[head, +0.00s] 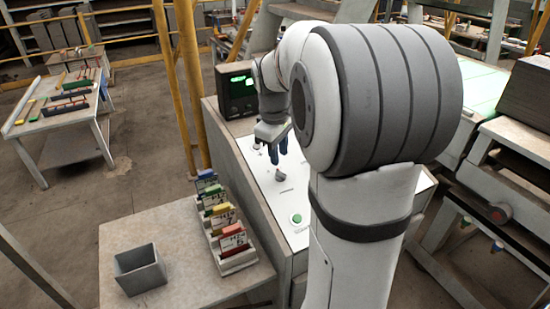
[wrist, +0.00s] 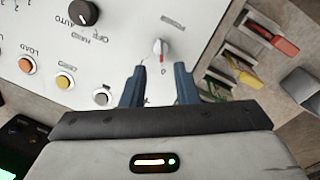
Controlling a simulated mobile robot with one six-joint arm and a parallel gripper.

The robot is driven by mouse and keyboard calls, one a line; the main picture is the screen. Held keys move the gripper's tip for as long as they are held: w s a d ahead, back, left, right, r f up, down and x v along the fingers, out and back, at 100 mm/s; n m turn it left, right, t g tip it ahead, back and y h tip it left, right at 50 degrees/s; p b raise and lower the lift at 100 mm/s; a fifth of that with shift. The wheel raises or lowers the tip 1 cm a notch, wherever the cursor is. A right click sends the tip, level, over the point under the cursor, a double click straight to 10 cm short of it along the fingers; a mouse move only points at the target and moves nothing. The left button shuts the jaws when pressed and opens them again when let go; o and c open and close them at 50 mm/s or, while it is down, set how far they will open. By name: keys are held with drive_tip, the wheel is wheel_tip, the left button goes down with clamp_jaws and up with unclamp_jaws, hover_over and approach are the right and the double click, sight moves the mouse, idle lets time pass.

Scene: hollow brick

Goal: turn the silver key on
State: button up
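The silver key (wrist: 160,48) stands on the white control panel (wrist: 125,35), just beyond my fingertips in the wrist view. A small red mark sits just below it, and the printed label above it is upside down. My gripper (wrist: 158,70) is open, with one blue finger to each side of the key's line. The fingers are short of the key in the picture, and nothing is between them. In the head view my gripper (head: 278,150) points down at the panel, above a small grey piece (head: 281,176) that appears to be the key.
A black knob (wrist: 82,13), an orange button (wrist: 26,65), a yellow button (wrist: 63,80) and a grey round control (wrist: 102,97) are left of the key. A green button (head: 296,218) is nearer. Card racks (head: 228,235) and a grey bin (head: 140,269) stand beside the panel.

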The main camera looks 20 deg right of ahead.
sight(280, 171)
drive_tip(key=f, duration=0.4)
drive_tip(key=f+p, duration=0.1)
drive_tip(key=f, duration=0.1)
drive_tip(key=shift+w+d+f, duration=0.2)
drive_tip(key=shift+d, duration=0.15)
